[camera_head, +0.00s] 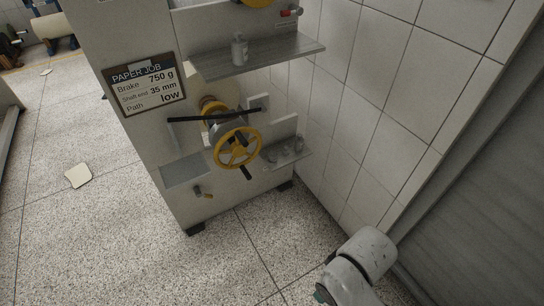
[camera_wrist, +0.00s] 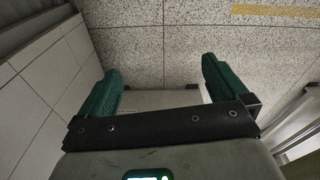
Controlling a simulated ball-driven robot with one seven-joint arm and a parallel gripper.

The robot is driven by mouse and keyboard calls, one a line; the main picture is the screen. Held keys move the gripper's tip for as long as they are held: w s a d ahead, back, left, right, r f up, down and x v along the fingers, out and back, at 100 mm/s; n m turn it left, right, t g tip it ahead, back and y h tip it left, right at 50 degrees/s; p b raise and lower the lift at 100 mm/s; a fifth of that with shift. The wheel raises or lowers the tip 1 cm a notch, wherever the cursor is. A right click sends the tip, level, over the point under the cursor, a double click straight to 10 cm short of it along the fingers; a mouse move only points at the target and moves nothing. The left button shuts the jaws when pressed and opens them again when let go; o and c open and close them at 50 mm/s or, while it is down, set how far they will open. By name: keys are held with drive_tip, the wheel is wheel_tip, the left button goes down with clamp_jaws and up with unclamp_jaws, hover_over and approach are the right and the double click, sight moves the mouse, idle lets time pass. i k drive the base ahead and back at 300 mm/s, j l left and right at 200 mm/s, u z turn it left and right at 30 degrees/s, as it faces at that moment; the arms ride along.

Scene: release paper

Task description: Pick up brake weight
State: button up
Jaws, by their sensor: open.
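Small grey weights (camera_head: 287,147) stand on a low shelf at the right of the machine in the head view. A larger grey knobbed weight (camera_head: 239,51) stands on the upper metal shelf. I cannot tell which one is the brake weight. My gripper (camera_wrist: 160,73) shows in the wrist view with its two green fingers spread wide and nothing held between them. No weight shows in the wrist view. In the head view my arm is at the lower right, well apart from both shelves.
The pale machine (camera_head: 155,140) carries a job sign (camera_head: 146,86) reading brake 750 g, shaft end 35 mm, path low. A yellow handwheel (camera_head: 238,148) and dark bars stick out beside the low shelf. A tiled wall (camera_head: 375,110) stands close at right. Speckled floor is clear in front.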

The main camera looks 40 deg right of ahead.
sight(273, 155)
drive_tip(key=i+z, duration=0.2)
drive_tip(key=z, duration=0.6)
drive_tip(key=i+j+z, duration=0.35)
drive_tip(key=i, duration=0.2)
drive_tip(key=i+j+z, duration=0.3)
drive_tip(key=i, duration=0.2)
drive_tip(key=i+j, duration=0.55)
